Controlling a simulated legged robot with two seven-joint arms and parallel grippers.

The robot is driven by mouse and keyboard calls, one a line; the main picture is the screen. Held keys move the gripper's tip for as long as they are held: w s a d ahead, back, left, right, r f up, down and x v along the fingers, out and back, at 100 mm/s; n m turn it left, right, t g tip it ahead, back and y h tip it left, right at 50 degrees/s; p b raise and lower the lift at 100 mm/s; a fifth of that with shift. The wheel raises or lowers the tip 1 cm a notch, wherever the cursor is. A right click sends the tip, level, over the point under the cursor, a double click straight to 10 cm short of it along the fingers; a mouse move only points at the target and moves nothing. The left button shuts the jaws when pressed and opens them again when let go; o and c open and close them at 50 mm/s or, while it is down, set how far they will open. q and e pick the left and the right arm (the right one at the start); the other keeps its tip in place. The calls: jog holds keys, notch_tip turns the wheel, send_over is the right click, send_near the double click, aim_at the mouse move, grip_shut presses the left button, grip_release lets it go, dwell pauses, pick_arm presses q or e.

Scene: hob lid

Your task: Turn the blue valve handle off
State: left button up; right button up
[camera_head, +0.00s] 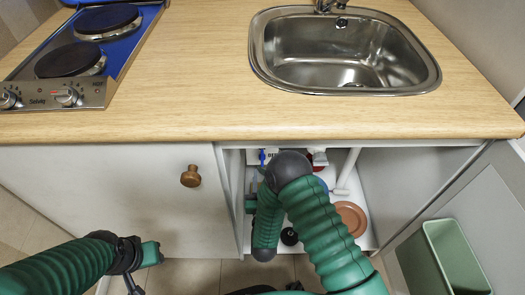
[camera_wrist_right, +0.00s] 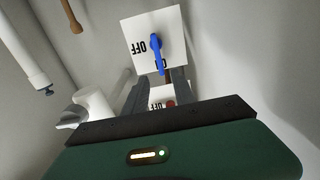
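The blue valve handle (camera_wrist_right: 157,50) shows in the right wrist view on a white plate (camera_wrist_right: 170,22). It stands nearly upright in that picture, its lower end near a partly covered label. The word OFF, upside down, is to its left. My right gripper (camera_wrist_right: 156,82) is open, its two dark fingers just below the handle and one on each side of its line; I cannot tell whether they touch it. In the head view a blue bit (camera_head: 263,158) shows inside the cabinet, and my right arm hides most of it. My left gripper (camera_head: 150,254) hangs before the closed door, its fingers unclear.
A second plate with OFF and a red part (camera_wrist_right: 171,103) lies below, partly hidden. A white pipe (camera_wrist_right: 22,55) is at the left. The head view shows the closed door's knob (camera_head: 190,176), a brown plate (camera_head: 351,218), the sink (camera_head: 260,60) and a green bin (camera_head: 445,260).

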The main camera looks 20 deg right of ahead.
jog(key=b+x, duration=0.1)
jog(key=x, duration=0.3)
jog(key=b+x, duration=0.1)
jog(key=x, duration=0.2)
jog(key=b+x, duration=0.2)
jog(key=x, duration=0.2)
jog(key=shift+w+d+f, duration=0.15)
jog(key=shift+w+f, duration=0.15)
jog(key=shift+w, duration=0.2)
jog(key=shift+w+r, duration=0.1)
jog(key=shift+r, duration=0.05)
grip_shut()
